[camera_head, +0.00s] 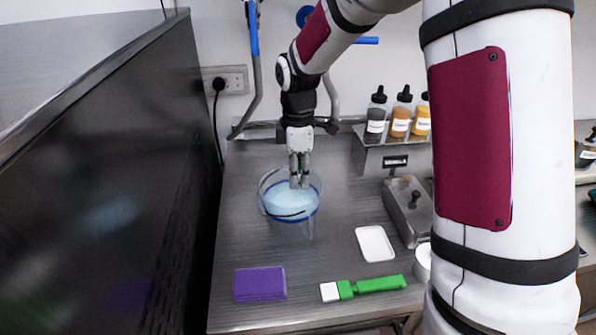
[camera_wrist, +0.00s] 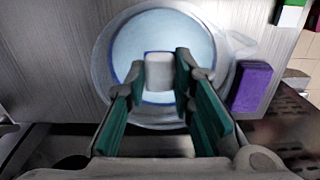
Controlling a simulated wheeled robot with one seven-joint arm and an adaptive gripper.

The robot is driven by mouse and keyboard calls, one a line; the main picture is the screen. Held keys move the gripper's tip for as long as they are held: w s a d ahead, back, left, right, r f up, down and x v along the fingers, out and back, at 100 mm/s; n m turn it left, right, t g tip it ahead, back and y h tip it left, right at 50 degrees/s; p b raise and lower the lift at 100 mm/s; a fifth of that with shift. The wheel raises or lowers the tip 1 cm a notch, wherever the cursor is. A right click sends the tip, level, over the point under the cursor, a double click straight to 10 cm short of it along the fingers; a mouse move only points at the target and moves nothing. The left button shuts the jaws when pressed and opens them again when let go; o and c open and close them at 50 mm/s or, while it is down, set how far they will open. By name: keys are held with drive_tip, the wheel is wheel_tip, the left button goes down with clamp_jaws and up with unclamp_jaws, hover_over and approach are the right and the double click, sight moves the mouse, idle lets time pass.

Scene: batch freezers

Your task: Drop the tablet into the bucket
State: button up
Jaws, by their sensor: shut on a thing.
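The bucket (camera_head: 291,212) is a clear round tub holding pale blue liquid, and it stands on the steel counter. It also fills the upper middle of the wrist view (camera_wrist: 103,62). My gripper (camera_head: 300,183) points down over the bucket, with its fingertips within the outline of the rim. In the wrist view, my gripper (camera_wrist: 159,72) has a small white tablet (camera_wrist: 158,73) between its green-padded fingertips, with the blue liquid behind it. In the head view I cannot make out the tablet at the fingertips.
A purple block (camera_head: 260,284), a green-handled tool (camera_head: 370,286) with a white end and a white dish (camera_head: 375,243) lie in front. A steel box (camera_head: 407,209) and a rack of sauce bottles (camera_head: 400,121) stand at right. A dark panel (camera_head: 105,190) bounds the left.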

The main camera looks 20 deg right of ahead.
drive_tip(key=o, duration=1)
wheel_tip(320, 180, up, 12)
drive_tip(key=s+r+m+t, duration=0.1)
drive_tip(key=s+r+m, duration=0.25)
drive_tip(key=s, duration=0.35)
drive_tip(key=s+r+m+t, duration=0.25)
drive_tip(key=s+m, duration=0.25)
drive_tip(key=s, duration=0.3)
drive_tip(key=s+f+m+t, duration=0.1)
drive_tip(key=s+m, duration=0.6)
drive_tip(key=s, duration=0.4)
drive_tip(key=shift+s+f+t, duration=0.3)
drive_tip(key=shift+f+t, duration=0.05)
